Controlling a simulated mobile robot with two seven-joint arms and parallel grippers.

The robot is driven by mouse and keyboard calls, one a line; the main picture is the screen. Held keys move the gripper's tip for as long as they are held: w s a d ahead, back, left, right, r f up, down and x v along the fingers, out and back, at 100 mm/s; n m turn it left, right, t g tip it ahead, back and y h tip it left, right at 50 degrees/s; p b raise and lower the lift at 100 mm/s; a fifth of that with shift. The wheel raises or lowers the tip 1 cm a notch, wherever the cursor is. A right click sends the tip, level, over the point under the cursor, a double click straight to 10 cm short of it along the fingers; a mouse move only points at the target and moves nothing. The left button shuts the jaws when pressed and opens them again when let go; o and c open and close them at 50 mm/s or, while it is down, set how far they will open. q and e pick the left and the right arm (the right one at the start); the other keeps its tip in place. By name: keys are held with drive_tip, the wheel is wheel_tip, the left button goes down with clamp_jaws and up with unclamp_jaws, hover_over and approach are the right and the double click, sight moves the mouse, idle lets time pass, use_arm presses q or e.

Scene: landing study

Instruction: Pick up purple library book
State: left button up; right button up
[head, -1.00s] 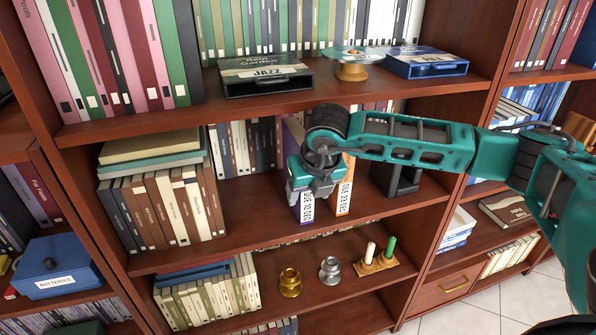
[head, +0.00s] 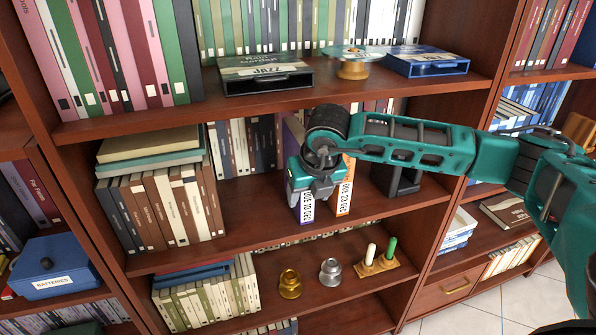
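The purple library book (head: 294,132) stands upright on the middle shelf, its top showing behind my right gripper. Its lower spine shows below the gripper with a white label reading "DUE 10 DEC". My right gripper (head: 309,188) is right in front of the purple book's spine, pointing down and toward the shelf. Its wrist hides the middle of the book. The fingers are too hidden to tell whether they are open or shut on the book. My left gripper is not in view.
A black bookend (head: 398,180) stands right of the orange book. A row of books (head: 243,148) is behind, and a stack of books (head: 160,205) fills the shelf's left. Candlesticks (head: 290,284) stand below.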

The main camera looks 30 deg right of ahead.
clamp_jaws()
idle(0.3)
drive_tip(key=shift+r, duration=0.15)
